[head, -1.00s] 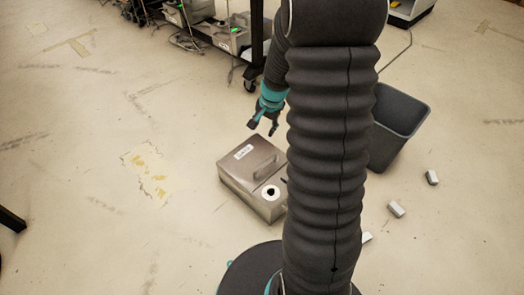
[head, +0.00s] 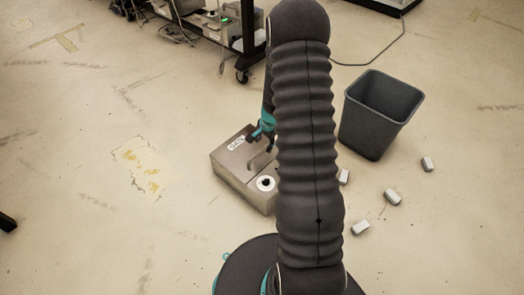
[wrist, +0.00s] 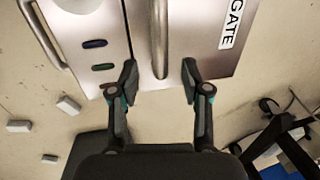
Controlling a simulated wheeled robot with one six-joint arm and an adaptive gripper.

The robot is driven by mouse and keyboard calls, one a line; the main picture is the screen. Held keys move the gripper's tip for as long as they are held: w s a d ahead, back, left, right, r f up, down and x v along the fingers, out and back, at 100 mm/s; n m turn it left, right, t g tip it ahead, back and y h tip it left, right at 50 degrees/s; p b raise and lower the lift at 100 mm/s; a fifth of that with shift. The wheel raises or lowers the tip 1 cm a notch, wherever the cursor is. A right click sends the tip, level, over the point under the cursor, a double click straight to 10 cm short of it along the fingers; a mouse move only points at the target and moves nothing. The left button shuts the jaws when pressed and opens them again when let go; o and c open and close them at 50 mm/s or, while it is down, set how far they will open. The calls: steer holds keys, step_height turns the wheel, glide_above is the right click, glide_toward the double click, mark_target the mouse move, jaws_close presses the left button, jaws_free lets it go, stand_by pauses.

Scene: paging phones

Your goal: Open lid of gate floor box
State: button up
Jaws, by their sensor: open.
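The gate floor box (head: 233,179) is a metal box on the floor, left of my arm in the head view. Its lid carries a white label and a raised bar handle (head: 262,160), and the lid looks shut. In the wrist view the label reads GATE (wrist: 232,22). My gripper (wrist: 160,82) is open, with one finger on each side of the lid handle (wrist: 160,40). I cannot tell whether the fingers touch it. In the head view my gripper (head: 262,140) is over the lid, partly hidden by my arm.
A grey bin (head: 378,115) stands right of my arm, with several small pale blocks, one of them here (head: 392,197), on the floor. A black cart (head: 215,30) with equipment stands behind.

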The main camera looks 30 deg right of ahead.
mark_target(262, 150)
steer(key=shift+w+a+f+b, duration=0.1)
steer(key=shift+w+f+b, duration=0.05)
steer(key=shift+f, duration=0.75)
steer(key=shift+w+f+b, duration=0.15)
steer(key=shift+w+f, duration=0.05)
steer(key=shift+f, duration=0.75)
steer(key=shift+w+a+f+b, duration=0.1)
steer(key=shift+w+f+b, duration=0.05)
steer(key=shift+f, duration=0.75)
jaws_close()
